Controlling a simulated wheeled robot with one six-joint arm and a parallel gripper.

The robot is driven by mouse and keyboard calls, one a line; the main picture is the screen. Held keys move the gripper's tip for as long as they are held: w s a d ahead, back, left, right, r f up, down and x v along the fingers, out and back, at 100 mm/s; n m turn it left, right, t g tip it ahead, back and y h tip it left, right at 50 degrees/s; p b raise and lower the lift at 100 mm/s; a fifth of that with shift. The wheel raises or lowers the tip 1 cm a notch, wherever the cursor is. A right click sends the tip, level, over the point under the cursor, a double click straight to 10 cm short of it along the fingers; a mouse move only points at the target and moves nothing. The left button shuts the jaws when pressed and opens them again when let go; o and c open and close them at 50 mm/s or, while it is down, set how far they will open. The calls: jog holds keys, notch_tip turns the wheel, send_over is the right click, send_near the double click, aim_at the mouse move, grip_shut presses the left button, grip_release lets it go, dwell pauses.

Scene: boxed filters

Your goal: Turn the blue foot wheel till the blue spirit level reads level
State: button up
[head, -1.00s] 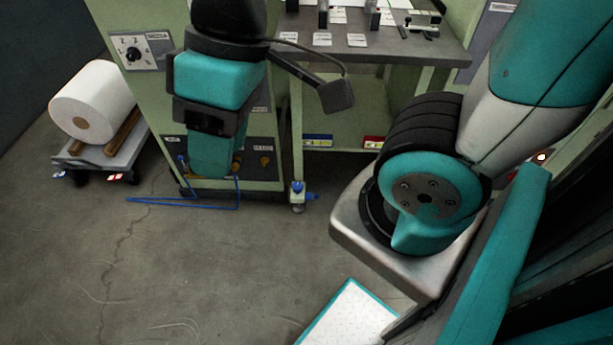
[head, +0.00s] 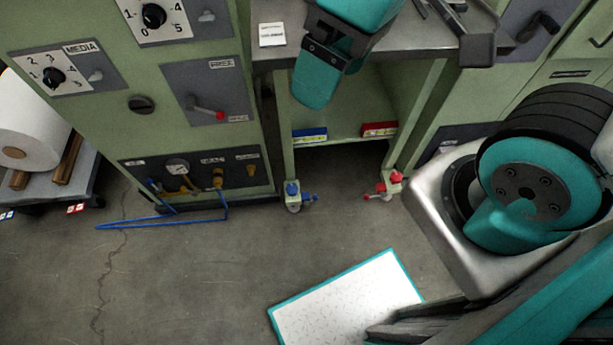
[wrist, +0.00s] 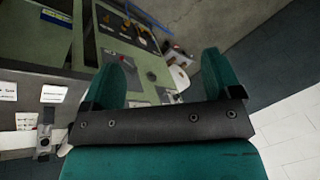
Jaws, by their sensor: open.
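The blue foot wheel (head: 293,188) is at the foot of the bench's left leg, near the floor, with a small blue handle sticking out to its right. The blue spirit level (head: 310,134) is on the front edge of the bench's lower shelf, above the wheel. Its bubble is too small to read. My gripper (head: 317,88) hangs in front of the bench, above the level in the picture and apart from both. In the wrist view my gripper (wrist: 163,72) has its two teal fingers wide apart with nothing between them. I cannot make out the wheel or level there.
A red level (head: 379,129) and a red foot wheel (head: 391,182) are at the bench's right side. A green cabinet (head: 120,110) with dials stands left, with a blue hose (head: 165,219) on the floor. A white teal-edged mat (head: 345,300) lies in front. Floor between is clear.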

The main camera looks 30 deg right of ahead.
jog(key=w+d+f+m+t+h+b, duration=0.1)
jog(key=w+d+f+m+b, duration=0.15)
jog(key=f+b, duration=1)
jog(key=w+d+f+m+h+b, duration=0.1)
jog(key=w+d+f+b, duration=0.3)
jog(key=f+b, duration=0.85)
jog(key=w+d+f+m+t+h+b, duration=0.1)
jog(key=w+d+f+b, duration=0.2)
jog(key=f+b, duration=0.95)
jog(key=n+g+h+b, duration=0.1)
jog(key=n+b, duration=0.6)
jog(key=n, duration=1.3)
send_over(292, 188)
notch_tip(292, 188, down, 33)
jog(key=shift+n+g, duration=0.3)
jog(key=shift+n, duration=0.25)
notch_tip(292, 188, down, 17)
jog(key=b, duration=0.9)
jog(key=shift+d+r+b, duration=0.1)
jog(key=shift+r+b, duration=0.05)
jog(key=shift+b, duration=0.15)
jog(key=shift+f, duration=0.6)
jog(key=shift+w, duration=0.1)
jog(key=shift+c, duration=0.2)
